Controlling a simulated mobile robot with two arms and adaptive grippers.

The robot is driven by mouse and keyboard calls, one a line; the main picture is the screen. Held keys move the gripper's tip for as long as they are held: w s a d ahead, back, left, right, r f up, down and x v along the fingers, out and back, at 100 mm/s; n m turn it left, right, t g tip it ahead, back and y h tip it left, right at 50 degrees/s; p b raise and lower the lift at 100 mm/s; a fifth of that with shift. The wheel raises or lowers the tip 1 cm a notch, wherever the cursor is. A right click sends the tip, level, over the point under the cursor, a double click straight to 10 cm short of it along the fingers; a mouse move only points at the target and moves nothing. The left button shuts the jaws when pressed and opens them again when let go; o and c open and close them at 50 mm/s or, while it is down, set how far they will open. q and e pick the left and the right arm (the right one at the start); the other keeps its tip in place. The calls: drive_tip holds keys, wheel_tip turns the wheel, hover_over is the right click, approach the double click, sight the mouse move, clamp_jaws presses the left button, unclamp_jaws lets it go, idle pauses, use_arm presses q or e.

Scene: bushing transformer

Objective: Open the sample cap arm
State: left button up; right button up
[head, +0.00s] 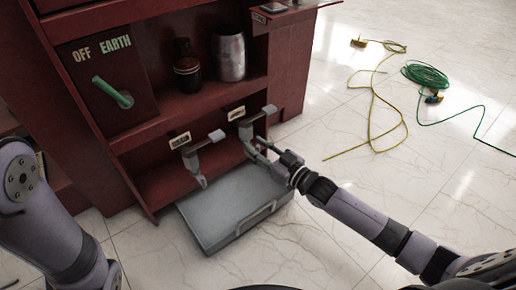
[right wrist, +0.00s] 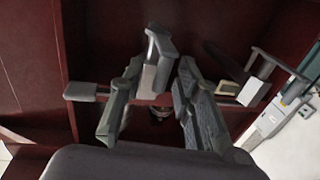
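Two grey cap arms stick out from the lower front of the dark red cabinet, a left one (head: 203,143) and a right one (head: 255,117). Each has a small tag beside it, too small to read, so I cannot tell which is the sample cap arm. My right gripper (head: 263,150) is just below and in front of the right arm. In the right wrist view its two fingers are spread, with a grey arm piece (right wrist: 154,68) showing between their tips; I cannot tell whether they touch it. My left gripper is out of view.
A grey case (head: 225,205) lies on the floor below the arms. A green OFF/EARTH handle (head: 112,92) is at upper left. A brown bottle (head: 187,68) and a metal canister (head: 230,56) stand on the shelf. Yellow cable (head: 372,105) and green cable (head: 426,74) lie on the floor.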

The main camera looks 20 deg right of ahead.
drive_tip(key=shift+c, duration=0.2)
clamp_jaws()
idle(0.6)
